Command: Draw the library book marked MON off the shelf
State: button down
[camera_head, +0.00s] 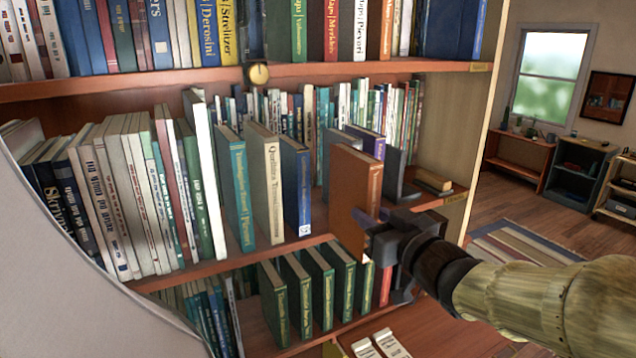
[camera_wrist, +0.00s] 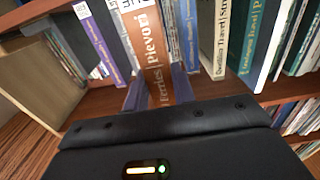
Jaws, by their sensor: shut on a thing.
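A brown-orange book (camera_head: 352,195) stands at the right part of the middle shelf, spine outward and upright, sticking out ahead of its neighbours. My gripper (camera_head: 378,238) is shut on it near the lower spine. In the wrist view the same book (camera_wrist: 157,60) reads "Ferries | Pievori", with a finger on each side of its spine. A white label shows on it at the top of that view, but I cannot read it for certain. The book's lower end is partly hidden behind my gripper in the head view.
A purple book (camera_head: 366,143) and a dark bookend (camera_head: 397,173) stand to the right. A blue book (camera_head: 296,186), a cream book (camera_head: 263,183) and a teal book (camera_head: 236,190) stand to the left, with gaps.

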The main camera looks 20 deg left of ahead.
jog(key=shift+v, duration=1.25)
jog(key=shift+r, duration=0.1)
